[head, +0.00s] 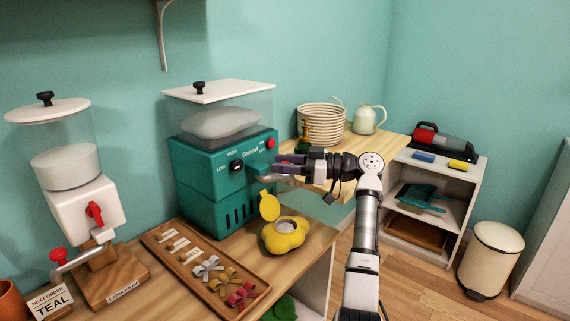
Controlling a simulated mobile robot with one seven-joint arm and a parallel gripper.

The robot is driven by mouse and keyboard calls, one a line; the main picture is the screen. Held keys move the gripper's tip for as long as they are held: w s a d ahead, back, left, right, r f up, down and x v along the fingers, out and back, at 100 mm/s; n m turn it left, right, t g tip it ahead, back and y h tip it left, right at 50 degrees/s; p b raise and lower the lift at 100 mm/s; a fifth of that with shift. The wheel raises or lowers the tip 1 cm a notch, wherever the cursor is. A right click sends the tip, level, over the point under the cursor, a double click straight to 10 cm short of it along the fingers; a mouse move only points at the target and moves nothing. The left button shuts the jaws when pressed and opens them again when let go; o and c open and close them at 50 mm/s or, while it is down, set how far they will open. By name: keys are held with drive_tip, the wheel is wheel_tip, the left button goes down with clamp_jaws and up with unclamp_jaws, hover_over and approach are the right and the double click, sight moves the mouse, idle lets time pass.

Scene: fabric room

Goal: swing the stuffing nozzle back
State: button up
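The teal stuffing machine (207,170) stands on the wooden counter, with a clear hopper of white filling on top. A short teal nozzle (260,170) sticks out from its front, to the right of the dial. My gripper (277,165) reaches in from the right, with its dark fingers at the nozzle's outer end. The fingers lie one above the other with a narrow gap showing. I cannot tell whether they touch or hold the nozzle. A grey piece shows just below them.
A yellow round item (285,236) with its lid raised sits below my gripper. A wooden tray (190,262) with several bows lies in front of the machine. A white dispenser (82,203) stands at left. A basket (321,125) and jug (364,120) stand behind my arm.

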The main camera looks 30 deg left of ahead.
drive_tip(key=b+v, duration=0.2)
drive_tip(key=v, duration=1.1)
drive_tip(key=shift+d, duration=0.35)
drive_tip(key=shift+w, duration=0.1)
